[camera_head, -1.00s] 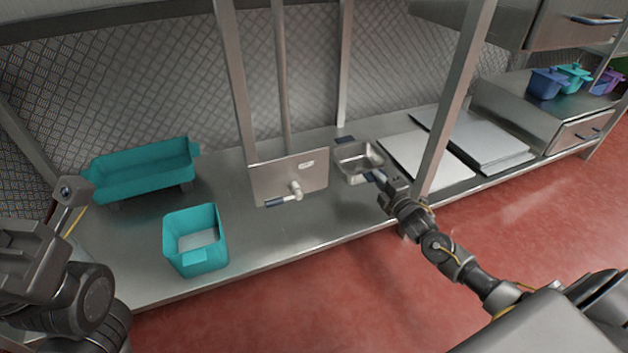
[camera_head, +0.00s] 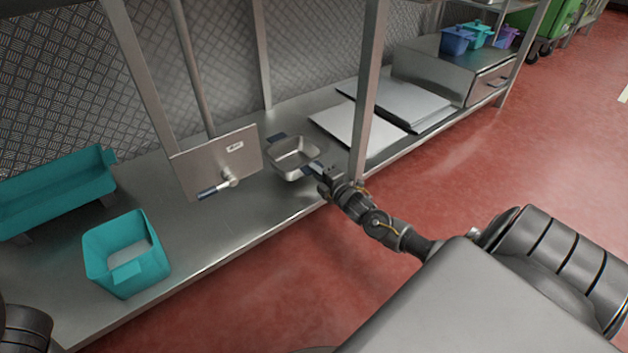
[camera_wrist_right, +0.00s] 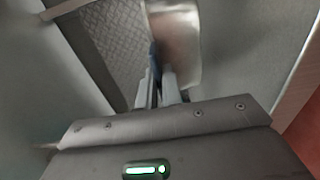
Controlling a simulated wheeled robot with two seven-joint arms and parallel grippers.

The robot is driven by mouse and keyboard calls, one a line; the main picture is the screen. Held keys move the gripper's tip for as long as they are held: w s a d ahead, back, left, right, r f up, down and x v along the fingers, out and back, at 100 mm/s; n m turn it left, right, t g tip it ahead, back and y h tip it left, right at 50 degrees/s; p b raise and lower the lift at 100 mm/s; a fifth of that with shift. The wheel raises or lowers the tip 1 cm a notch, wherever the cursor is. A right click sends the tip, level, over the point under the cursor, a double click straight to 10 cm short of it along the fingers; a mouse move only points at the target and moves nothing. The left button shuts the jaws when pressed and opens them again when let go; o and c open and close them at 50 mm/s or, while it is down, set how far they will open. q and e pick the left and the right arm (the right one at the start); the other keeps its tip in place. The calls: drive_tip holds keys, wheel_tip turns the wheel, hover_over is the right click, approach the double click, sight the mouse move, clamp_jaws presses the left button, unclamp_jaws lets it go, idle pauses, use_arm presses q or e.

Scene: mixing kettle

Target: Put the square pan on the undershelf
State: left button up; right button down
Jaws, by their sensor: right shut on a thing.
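The square pan (camera_head: 294,152) is a small steel pan with dark blue handles on two opposite sides. In the head view it is level over the steel undershelf (camera_head: 235,218), right of the metal panel; whether it touches the shelf I cannot tell. My right gripper (camera_head: 321,172) is shut on its near handle. In the right wrist view the pan (camera_wrist_right: 176,48) shows partly, blurred, beyond my right gripper's fingers (camera_wrist_right: 160,88). My left gripper is out of view; only a dark part of my left arm shows at the lower left corner.
A steel panel (camera_head: 205,160) with a valve handle is left of the pan. Teal tubs (camera_head: 125,265) stand further left. An upright post (camera_head: 367,90) rises just right of the pan. Flat trays (camera_head: 350,130) lie behind the post. Bare shelf shows in front of the panel.

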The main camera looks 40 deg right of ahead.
wheel_tip(320, 180, down, 4)
drive_tip(key=shift+r+b, duration=0.2)
drive_tip(key=shift+b, duration=0.85)
drive_tip(key=shift+r, duration=0.2)
drive_tip(key=shift+f, duration=0.2)
drive_tip(key=c, duration=1.6)
unclamp_jaws()
drive_tip(key=shift+o, duration=0.2)
drive_tip(key=shift+r, duration=0.1)
